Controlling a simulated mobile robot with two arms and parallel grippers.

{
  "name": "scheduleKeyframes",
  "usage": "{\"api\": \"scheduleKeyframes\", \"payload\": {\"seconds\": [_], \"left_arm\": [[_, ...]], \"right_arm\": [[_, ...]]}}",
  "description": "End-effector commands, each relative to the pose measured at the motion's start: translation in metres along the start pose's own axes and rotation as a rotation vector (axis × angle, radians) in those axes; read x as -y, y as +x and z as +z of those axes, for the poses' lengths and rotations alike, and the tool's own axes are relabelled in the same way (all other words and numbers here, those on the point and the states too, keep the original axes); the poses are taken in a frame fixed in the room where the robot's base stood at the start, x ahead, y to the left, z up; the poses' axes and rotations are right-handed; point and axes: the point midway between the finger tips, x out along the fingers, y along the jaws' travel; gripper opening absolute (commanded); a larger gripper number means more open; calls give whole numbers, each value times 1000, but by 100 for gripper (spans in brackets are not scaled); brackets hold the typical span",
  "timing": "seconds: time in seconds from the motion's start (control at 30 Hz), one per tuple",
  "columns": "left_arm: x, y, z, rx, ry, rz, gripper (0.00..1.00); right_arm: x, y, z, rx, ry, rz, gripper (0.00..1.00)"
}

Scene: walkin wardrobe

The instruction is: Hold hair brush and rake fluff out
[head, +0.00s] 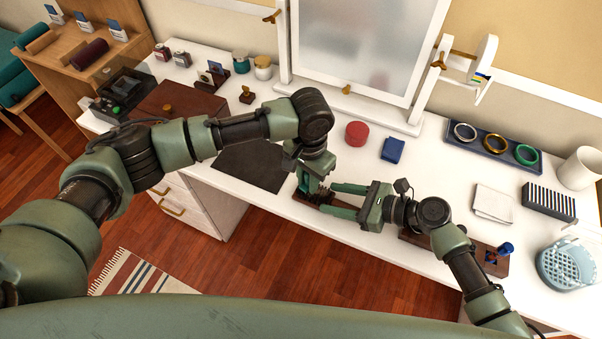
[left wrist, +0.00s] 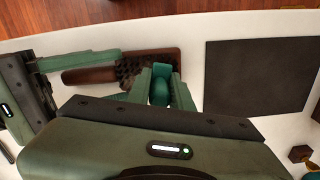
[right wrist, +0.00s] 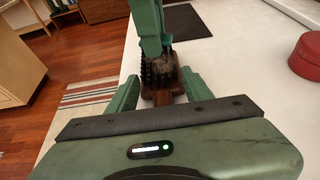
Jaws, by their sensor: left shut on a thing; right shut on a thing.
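The hair brush (head: 302,196) is brown with dark bristles, low over the white table's front edge. My right gripper (head: 334,198) is shut on its brown handle, seen in the left wrist view (left wrist: 88,76). Greyish fluff (right wrist: 161,64) shows among the bristles in the right wrist view. My left gripper (head: 311,174) is above the brush head, shut on a small teal tool (left wrist: 160,86), probably the rake. The tool's lower end is at the bristles in the right wrist view; whether it touches the fluff I cannot tell. Its working end is largely hidden.
A dark mat (head: 250,166) lies left of the brush. A red round box (head: 356,133) and a blue box (head: 392,149) stand behind. A brown stand (head: 489,259) and a light-blue basket (head: 566,266) are at right. The mirror (head: 356,45) stands at the back.

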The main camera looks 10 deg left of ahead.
Motion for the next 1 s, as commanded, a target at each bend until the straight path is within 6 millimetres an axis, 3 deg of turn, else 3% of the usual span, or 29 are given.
{"api": "scheduleKeyframes", "payload": {"seconds": [0.63,1.0], "left_arm": [[-56,0,-14,-1,2,0,0],[-24,1,-6,1,-2,-1,0]], "right_arm": [[0,0,0,0,0,0,6],[0,0,0,0,0,0,6]]}}
